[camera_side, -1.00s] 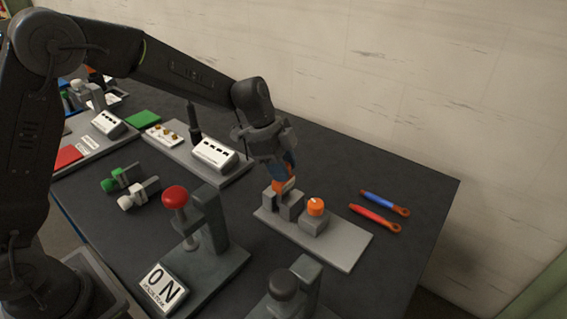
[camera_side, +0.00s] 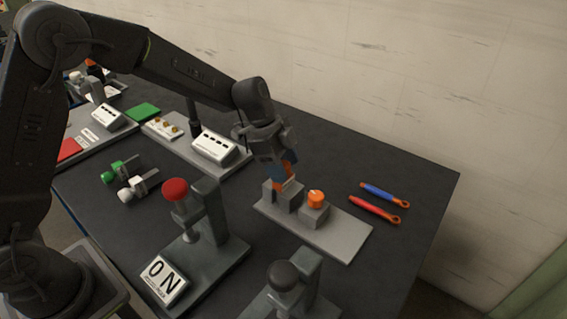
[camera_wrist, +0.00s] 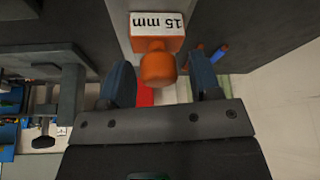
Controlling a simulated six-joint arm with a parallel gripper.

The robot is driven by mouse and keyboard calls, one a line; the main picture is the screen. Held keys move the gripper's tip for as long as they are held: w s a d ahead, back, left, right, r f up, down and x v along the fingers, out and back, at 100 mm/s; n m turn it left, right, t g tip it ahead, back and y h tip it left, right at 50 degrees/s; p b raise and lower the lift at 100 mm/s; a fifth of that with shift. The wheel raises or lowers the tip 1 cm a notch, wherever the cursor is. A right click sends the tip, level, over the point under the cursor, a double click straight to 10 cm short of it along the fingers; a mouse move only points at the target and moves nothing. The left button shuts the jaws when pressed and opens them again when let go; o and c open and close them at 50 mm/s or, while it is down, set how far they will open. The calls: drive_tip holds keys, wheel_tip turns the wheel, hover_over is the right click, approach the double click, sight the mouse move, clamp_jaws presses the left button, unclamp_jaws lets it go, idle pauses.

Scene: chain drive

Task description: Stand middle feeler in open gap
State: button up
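The middle feeler (camera_wrist: 158,66) shows in the wrist view as an orange handle above a block labelled 15 mm. Its orange and white parts (camera_side: 287,181) show in the side view at the grey jaws (camera_side: 284,193), where it appears to stand in the gap. My gripper (camera_wrist: 162,76) has its two blue fingers spread either side of the handle, with clear space at least on the right. It also shows tilted over the jaws in the side view (camera_side: 284,166). The feeler's lower end and its seating are hidden.
A block with an orange knob (camera_side: 316,198) stands close right of the jaws on the grey base plate (camera_side: 343,240). Blue (camera_side: 382,194) and red (camera_side: 374,208) tools lie behind right. A red-knobbed stand (camera_side: 176,190) and a black-knobbed stand (camera_side: 284,276) are in front.

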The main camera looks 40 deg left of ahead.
drive_tip(key=shift+o, duration=0.4)
drive_tip(key=v, duration=1.3)
drive_tip(key=shift+r, duration=0.4)
drive_tip(key=shift+s+a, duration=0.1)
drive_tip(key=s+a+n+t+y, duration=0.2)
drive_tip(key=s+n, duration=0.5)
drive_tip(key=s, duration=0.5)
drive_tip(key=s+a+n+t+y, duration=0.2)
drive_tip(key=s+n, duration=0.6)
drive_tip(key=s, duration=0.5)
drive_tip(key=shift+a+r, duration=0.3)
drive_tip(key=shift+r, duration=0.15)
